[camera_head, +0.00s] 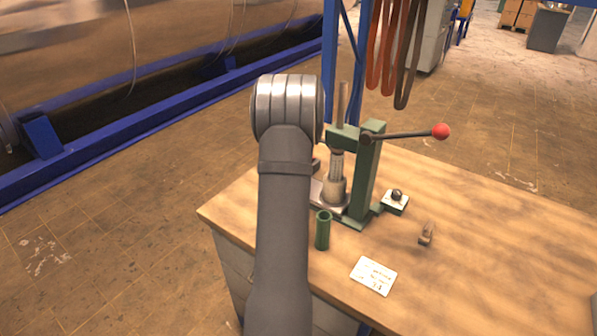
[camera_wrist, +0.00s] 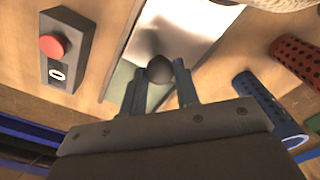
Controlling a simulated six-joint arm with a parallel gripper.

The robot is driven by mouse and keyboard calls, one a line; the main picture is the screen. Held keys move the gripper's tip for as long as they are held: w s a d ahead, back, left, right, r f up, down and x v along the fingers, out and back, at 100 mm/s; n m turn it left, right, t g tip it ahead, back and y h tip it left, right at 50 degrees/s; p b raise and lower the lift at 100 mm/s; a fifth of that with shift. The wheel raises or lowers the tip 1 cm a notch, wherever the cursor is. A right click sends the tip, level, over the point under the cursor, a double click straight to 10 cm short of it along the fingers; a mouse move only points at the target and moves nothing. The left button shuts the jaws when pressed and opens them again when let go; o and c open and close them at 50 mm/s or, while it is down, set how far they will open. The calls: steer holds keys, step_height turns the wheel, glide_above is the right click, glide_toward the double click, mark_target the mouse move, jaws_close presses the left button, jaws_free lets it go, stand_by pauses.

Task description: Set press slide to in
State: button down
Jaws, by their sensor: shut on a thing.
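The press (camera_head: 366,180) stands on the wooden bench, with a green frame and a lever ending in a red ball (camera_head: 440,131). A pale metal slide plate (camera_head: 317,194) shows at its base, partly hidden by my arm. In the wrist view the slide plate (camera_wrist: 185,32) is bright and flat, with a dark round knob (camera_wrist: 159,69) at its near end. My gripper (camera_wrist: 160,84) has its two fingers on either side of the knob and is shut on it. In the head view my arm hides the gripper and knob.
A green tube (camera_head: 323,230), a white card (camera_head: 373,276) and a small brownish part (camera_head: 427,233) are on the bench. The wrist view shows a red-button box (camera_wrist: 70,48), a blue perforated cylinder (camera_wrist: 268,106) and a red perforated one (camera_wrist: 298,60) nearby. The bench's right side is mostly clear.

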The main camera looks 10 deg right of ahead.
steer(key=c, duration=1.1)
jaws_free()
steer(key=shift+s+d, duration=0.2)
steer(key=shift+d, duration=0.05)
steer(key=shift+a, duration=0.1)
steer(key=shift+w+r, duration=0.1)
steer(key=shift+r, duration=0.05)
step_height(320, 180, up, 17)
step_height(320, 180, down, 17)
steer(key=shift+f, duration=0.2)
